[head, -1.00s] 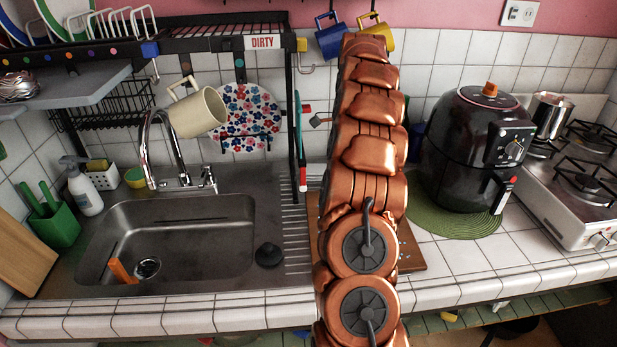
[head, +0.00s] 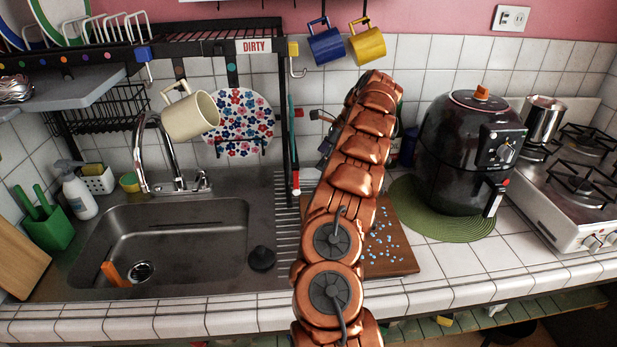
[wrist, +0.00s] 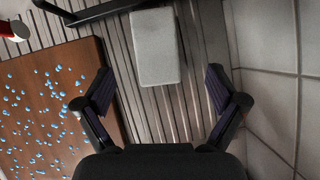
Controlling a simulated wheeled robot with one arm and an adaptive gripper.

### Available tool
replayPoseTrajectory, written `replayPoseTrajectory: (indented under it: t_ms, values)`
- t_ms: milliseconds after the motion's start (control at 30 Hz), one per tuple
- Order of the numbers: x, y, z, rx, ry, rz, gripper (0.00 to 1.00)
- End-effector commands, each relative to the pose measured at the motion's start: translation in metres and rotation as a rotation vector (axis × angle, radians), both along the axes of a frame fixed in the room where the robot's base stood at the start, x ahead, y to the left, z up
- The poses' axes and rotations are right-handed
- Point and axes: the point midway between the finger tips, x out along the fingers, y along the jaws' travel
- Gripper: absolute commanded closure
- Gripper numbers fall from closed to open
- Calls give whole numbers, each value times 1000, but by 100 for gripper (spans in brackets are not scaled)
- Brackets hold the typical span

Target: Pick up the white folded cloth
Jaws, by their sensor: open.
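The white folded cloth (wrist: 157,47) lies flat on the ribbed metal drainboard (wrist: 190,100), at the upper middle of the wrist view. My gripper (wrist: 160,85) is open and empty. Its two dark fingers are spread to the left and right, and the cloth lies ahead, between their lines, with no finger seen touching it. In the head view my copper arm stands in front of that area. I cannot make out the cloth there, and the gripper is mostly hidden behind the arm.
A brown cutting board with blue bits (wrist: 50,105) lies left of the gripper in the wrist view. A tiled wall (wrist: 275,80) is close on the right. A dark rack bar (wrist: 95,12) crosses the top left. The sink (head: 165,240) and air fryer (head: 470,150) flank my arm.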

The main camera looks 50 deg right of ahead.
Motion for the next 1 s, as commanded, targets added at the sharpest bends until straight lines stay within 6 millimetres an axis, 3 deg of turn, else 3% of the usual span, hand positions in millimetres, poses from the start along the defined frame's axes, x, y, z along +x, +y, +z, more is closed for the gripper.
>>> replayPoseTrajectory:
  t_ms: [567,1000]
  values:
    - [9,10,-19,-2,0,0,5]
    - [23,26,-52,-1,2,0,5]
